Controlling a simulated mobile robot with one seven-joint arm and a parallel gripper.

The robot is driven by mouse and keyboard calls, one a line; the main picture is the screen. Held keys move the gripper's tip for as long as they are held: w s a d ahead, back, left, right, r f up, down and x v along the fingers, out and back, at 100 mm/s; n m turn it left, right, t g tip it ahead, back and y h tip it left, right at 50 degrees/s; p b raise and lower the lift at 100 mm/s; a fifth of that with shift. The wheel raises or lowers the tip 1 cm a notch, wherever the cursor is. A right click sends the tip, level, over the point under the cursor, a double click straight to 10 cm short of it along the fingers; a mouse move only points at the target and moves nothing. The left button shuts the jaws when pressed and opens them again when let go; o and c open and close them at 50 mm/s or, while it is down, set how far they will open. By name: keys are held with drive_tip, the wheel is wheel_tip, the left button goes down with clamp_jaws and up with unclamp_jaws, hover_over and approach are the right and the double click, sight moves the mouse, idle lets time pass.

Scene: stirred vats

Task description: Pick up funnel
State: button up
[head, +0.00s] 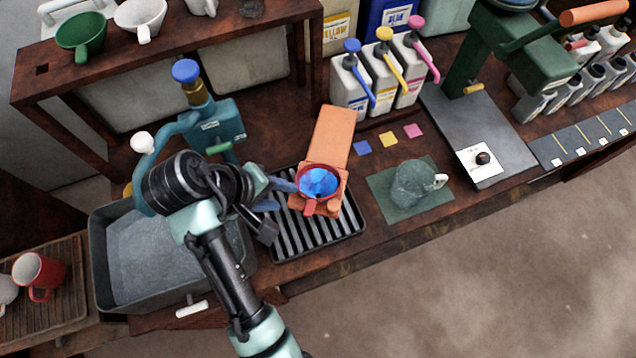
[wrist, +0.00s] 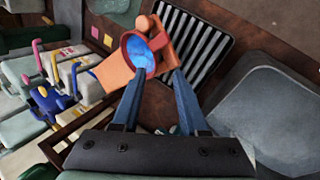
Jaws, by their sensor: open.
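A red, handled, funnel-shaped vessel (head: 318,182) with a bright blue inside sits on an orange stand (head: 330,140) at the back of a slotted drip tray. It also shows in the wrist view (wrist: 139,52), just beyond my fingertips, with the orange stand (wrist: 115,74) around it. My gripper (head: 284,195) is open and empty, with its blue fingers just left of the red vessel. In the wrist view, the fingertips (wrist: 157,74) are spread apart toward its rim. A green funnel-like vessel (head: 80,36) and a white one (head: 140,19) stand on the upper shelf.
The slotted drip tray (head: 335,232) lies beneath the stand. A grey sink (head: 103,250) is at left, beside a teal tap unit (head: 215,128). A glass jug (head: 411,185) stands on a green mat to the right. Colored-pump bottles (head: 382,75) stand behind.

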sight(300, 193)
drive_tip(key=shift+w+p+x, duration=0.15)
drive_tip(key=shift+w+x, duration=0.05)
drive_tip(key=shift+x, duration=1.35)
drive_tip(key=shift+w+p+x, duration=0.1)
drive_tip(key=shift+w+x, duration=0.05)
drive_tip(key=shift+x, duration=1.45)
drive_tip(key=shift+w+p+x, duration=0.15)
drive_tip(key=shift+w+x, duration=0.05)
drive_tip(key=shift+x, duration=1.35)
drive_tip(key=shift+a+r, duration=0.1)
drive_tip(key=shift+r, duration=0.1)
clamp_jaws()
